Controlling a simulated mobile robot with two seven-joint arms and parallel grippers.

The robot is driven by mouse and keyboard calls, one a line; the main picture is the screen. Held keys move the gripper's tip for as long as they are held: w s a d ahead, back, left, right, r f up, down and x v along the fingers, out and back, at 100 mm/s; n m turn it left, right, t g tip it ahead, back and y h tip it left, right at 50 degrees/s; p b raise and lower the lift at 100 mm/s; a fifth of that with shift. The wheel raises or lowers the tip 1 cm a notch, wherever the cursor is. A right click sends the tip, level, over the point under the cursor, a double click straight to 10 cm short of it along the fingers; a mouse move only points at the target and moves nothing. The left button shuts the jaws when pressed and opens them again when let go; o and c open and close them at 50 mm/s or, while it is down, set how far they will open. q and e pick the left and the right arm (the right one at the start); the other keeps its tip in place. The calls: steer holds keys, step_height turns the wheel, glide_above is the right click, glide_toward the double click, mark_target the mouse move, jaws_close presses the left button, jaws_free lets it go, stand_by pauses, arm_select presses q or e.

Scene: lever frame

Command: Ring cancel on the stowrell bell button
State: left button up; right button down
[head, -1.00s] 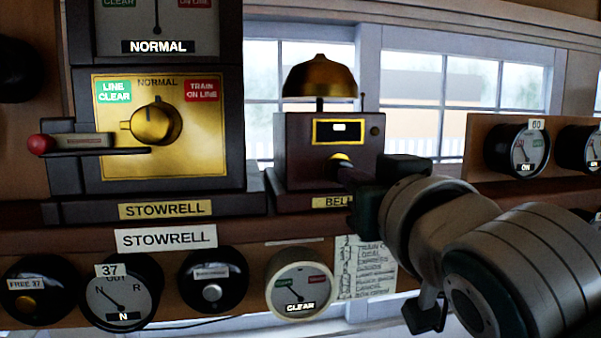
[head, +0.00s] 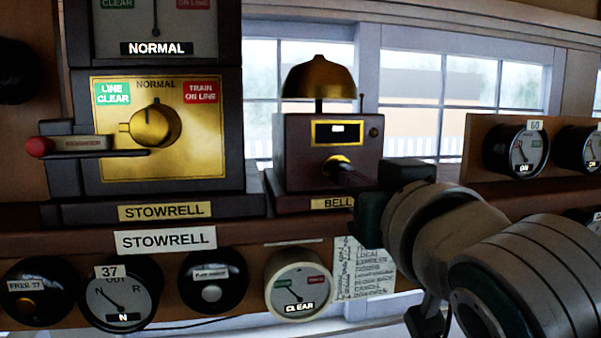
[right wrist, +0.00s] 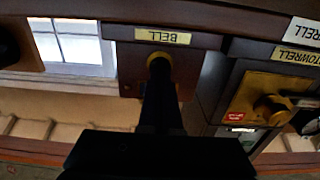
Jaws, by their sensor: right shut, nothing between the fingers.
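The Stowrell bell (head: 318,78) is a brass dome on a dark wooden box (head: 296,150) with a "BELL" plate (head: 332,203) below it. A brass-ringed button (head: 334,163) is on the box front, partly covered by my fingers. My right gripper (head: 347,174) is shut and empty, its fingertips at the button's lower right in the head view. In the right wrist view, which is upside down, the closed fingers (right wrist: 160,88) reach toward the brass button (right wrist: 158,60). I cannot tell whether they touch it. My left gripper is not in view.
Left of the bell stands the Stowrell block instrument (head: 110,170) with a brass knob (head: 155,124) and a red-tipped lever (head: 40,145). Several round dials and plungers line the shelf front below, including a "CLEAR" dial (head: 297,284). More dials (head: 516,150) are at right.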

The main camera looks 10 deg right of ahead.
steer(key=shift+w, duration=0.15)
steer(key=shift+s, duration=0.25)
stand_by(0.6)
steer(key=shift+w, duration=0.2)
steer(key=shift+s+p, duration=0.2)
steer(key=shift+p, duration=0.15)
stand_by(0.6)
steer(key=shift+w, duration=0.15)
